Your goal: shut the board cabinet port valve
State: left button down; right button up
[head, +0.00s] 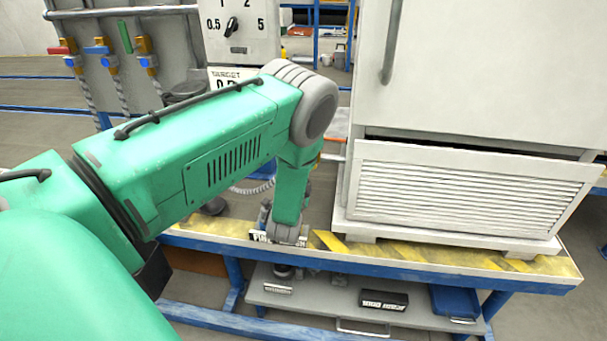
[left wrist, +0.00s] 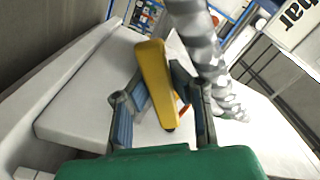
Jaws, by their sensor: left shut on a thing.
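The valve's yellow lever handle (left wrist: 153,75) shows in the left wrist view, standing tilted in front of a pale flat surface. My left gripper (left wrist: 160,92) has its two fingers on either side of this handle and is shut on it. My right gripper is in neither view.
A white cabinet (head: 470,70) with a louvred lower panel (head: 470,195) stands right of my arm on a bench with yellow-striped edge (head: 420,255). A ribbed grey hose (left wrist: 205,55) runs close beside the handle. Several coloured valves (head: 97,50) hang at the left.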

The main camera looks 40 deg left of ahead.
pick_arm(q)
jog(key=m, duration=0.4)
jog(key=shift+s+d+r+m, duration=0.1)
jog(key=shift+s+r+m, duration=0.2)
jog(key=shift+s, duration=0.05)
jog(key=shift+r+m, duration=0.3)
jog(key=shift+m, duration=0.5)
jog(key=shift+r+m, duration=0.25)
jog(key=shift+m, duration=0.55)
jog(key=c, duration=1.4)
grip_release()
jog(key=shift+r, duration=0.1)
jog(key=shift+d+r, duration=0.15)
jog(key=shift+r, duration=0.25)
jog(key=v, duration=1.2)
jog(key=shift+a, duration=0.2)
